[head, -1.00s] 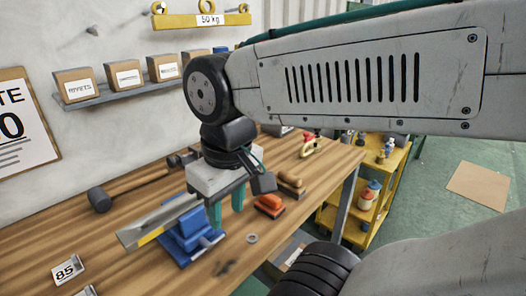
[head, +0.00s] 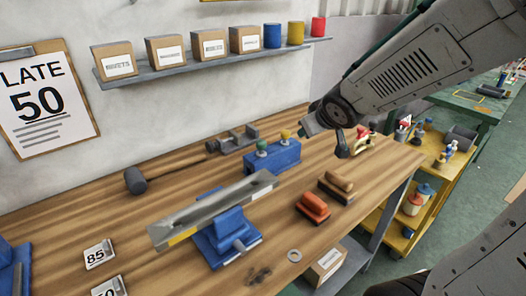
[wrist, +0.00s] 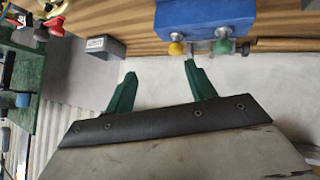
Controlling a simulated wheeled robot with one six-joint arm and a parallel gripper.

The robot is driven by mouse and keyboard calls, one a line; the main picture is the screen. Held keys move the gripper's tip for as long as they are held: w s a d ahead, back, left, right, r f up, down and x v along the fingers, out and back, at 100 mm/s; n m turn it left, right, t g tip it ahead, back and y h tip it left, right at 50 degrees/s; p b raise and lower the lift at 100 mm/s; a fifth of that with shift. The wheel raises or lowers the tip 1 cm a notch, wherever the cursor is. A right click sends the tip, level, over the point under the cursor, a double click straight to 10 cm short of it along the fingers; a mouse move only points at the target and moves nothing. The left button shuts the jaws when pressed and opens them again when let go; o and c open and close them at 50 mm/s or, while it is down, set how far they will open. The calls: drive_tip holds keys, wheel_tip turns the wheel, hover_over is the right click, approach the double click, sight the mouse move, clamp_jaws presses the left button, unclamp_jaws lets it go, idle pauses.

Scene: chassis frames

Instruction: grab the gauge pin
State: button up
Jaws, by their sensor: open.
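A blue block (head: 270,158) stands on the wooden bench with two knob-topped pins in it, one green (head: 262,147) and one yellow (head: 285,134). No label shows which is the gauge pin. The wrist view shows the block (wrist: 200,14) at the top, with the yellow knob (wrist: 177,48) and green knob (wrist: 224,47) below it. My gripper (wrist: 160,68) has its green fingers apart, with nothing between them. One fingertip appears close to the knobs in that picture; the true gap is unclear. In the head view the fingers are hidden behind my wrist.
A blue vice (head: 228,236) holding a long metal bar (head: 212,207) stands in front of the block. An orange-topped brush (head: 313,207) and a brown one (head: 338,186) lie to the right. A mallet (head: 137,181) lies left. A shelf with boxes (head: 162,72) hangs behind.

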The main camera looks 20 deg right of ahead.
sight(262, 141)
drive_tip(key=w+a+f+n+y, duration=0.1)
drive_tip(key=w+a+f+y, duration=0.1)
drive_tip(key=y, duration=0.1)
drive_tip(key=w+a+f+n+t+y, duration=0.1)
drive_tip(key=w+a+f+n+y, duration=0.1)
drive_tip(key=a+y, duration=0.1)
drive_tip(key=w+a+f+n+y, duration=0.1)
drive_tip(key=w+a+f+y, duration=0.1)
drive_tip(key=w+f+y, duration=0.1)
drive_tip(key=shift+a+f+n+t, duration=0.1)
drive_tip(key=shift+a+n+t, duration=0.2)
drive_tip(key=shift+a+t, duration=0.1)
drive_tip(key=x, duration=0.7)
drive_tip(key=shift+w+a, duration=0.15)
drive_tip(key=c, duration=1.1)
